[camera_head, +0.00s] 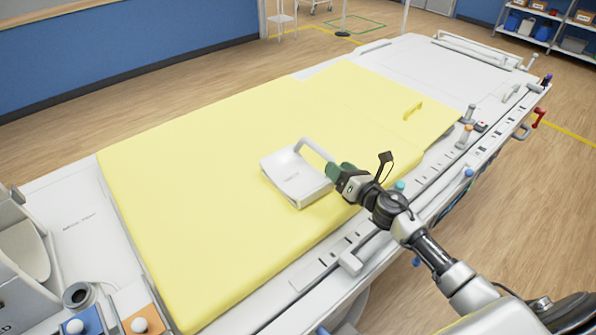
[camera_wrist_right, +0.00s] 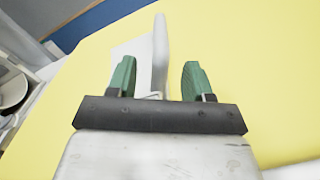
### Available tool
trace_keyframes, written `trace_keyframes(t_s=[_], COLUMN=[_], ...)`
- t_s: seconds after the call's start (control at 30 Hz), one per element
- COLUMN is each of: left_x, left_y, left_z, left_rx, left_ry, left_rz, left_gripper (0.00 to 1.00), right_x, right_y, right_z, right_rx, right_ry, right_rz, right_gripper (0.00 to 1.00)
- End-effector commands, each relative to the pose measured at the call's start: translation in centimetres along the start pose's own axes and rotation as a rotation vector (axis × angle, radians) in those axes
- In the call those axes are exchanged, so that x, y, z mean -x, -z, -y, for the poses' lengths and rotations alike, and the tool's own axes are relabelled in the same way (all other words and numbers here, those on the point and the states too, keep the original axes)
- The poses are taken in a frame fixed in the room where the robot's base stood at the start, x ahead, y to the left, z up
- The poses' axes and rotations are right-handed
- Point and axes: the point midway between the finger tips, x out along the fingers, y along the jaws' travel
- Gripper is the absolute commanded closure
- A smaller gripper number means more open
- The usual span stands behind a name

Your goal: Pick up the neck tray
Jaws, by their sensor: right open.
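The white neck tray (camera_head: 290,181) lies on the yellow mattress, with a raised handle at its far side that bends toward my right gripper. My right gripper (camera_head: 334,170), with green fingers, is at the right side of the tray, by the handle's end. My left gripper is in neither view.
The yellow mattress (camera_head: 190,210) covers most of the white table (camera_head: 400,62). Knobs and rails line the table's right edge. Blue and orange blocks (camera_head: 139,325) and a grey device sit at the lower left. The mattress left of the tray is clear.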

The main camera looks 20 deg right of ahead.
Motion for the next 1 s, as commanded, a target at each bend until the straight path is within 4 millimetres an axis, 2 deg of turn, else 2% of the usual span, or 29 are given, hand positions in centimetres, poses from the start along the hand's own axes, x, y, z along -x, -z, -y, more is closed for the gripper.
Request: trace_keyframes(t_s=[0.1, 0.23, 0.57, 0.9, 1.0], left_x=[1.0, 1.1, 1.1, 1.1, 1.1], left_y=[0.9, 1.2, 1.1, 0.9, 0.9], left_z=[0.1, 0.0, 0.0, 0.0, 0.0], left_rx=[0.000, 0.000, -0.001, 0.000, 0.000], left_ry=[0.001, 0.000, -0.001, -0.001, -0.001], left_rz=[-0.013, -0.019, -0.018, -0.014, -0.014], left_gripper=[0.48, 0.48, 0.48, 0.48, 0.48], right_x=[-1.9, -3.5, -4.1, -4.1, -4.1], right_y=[-0.7, -0.5, -0.4, -0.4, -0.4], right_z=[-0.1, 0.1, 0.1, 0.1, 0.1], right_rx=[-0.003, -0.004, -0.001, -0.001, -0.001], right_ry=[-0.001, 0.001, 0.000, 0.000, 0.000], right_rz=[0.004, 0.003, 0.000, 0.001, 0.001], right_gripper=[0.49, 0.49, 0.49, 1.00, 1.00])
